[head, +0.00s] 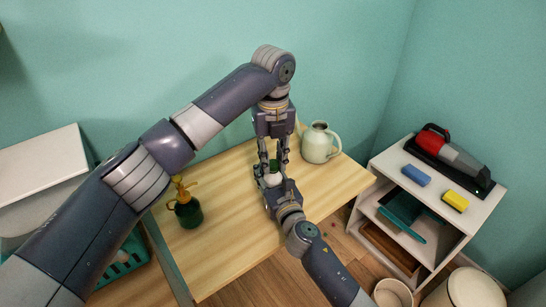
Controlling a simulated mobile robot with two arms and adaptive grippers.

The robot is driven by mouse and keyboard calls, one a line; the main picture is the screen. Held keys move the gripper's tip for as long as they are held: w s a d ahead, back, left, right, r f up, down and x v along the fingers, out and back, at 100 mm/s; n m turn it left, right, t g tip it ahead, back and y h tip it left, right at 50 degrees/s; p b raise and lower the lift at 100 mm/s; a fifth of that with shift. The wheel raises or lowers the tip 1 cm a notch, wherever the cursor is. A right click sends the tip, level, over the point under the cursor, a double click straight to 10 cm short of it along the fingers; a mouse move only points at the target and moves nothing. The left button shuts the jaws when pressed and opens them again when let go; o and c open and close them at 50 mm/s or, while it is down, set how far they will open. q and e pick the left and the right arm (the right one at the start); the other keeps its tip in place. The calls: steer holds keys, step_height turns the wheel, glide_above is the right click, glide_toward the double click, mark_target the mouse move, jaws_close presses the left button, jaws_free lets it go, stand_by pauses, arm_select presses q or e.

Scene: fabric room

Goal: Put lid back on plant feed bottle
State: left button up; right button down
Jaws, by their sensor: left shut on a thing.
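My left gripper (271,163) points down over the table and is shut on a small dark green piece (274,166), which looks like the lid of the plant feed bottle. Directly below it is a white part (272,180), which looks like the bottle. My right gripper (274,186) reaches up from the lower right to this white part. Its fingers are largely hidden, so its grip is unclear. The two grippers nearly meet, one above the other. I cannot tell whether lid and bottle touch.
A green spray bottle with a yellow head (187,210) stands on the wooden table (235,240) at left. A pale green watering can (318,145) stands behind right. A white shelf (395,160) at right carries a handheld vacuum (450,150), blue sponge (416,175) and yellow sponge (455,201).

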arm_select(q)
steer(key=m, duration=0.5)
steer(key=shift+m, duration=0.4)
steer(key=m, duration=0.4)
steer(key=o, duration=0.6)
steer(key=shift+o, duration=0.2)
steer(key=shift+r, duration=2.25)
steer(key=shift+c, duration=0.2)
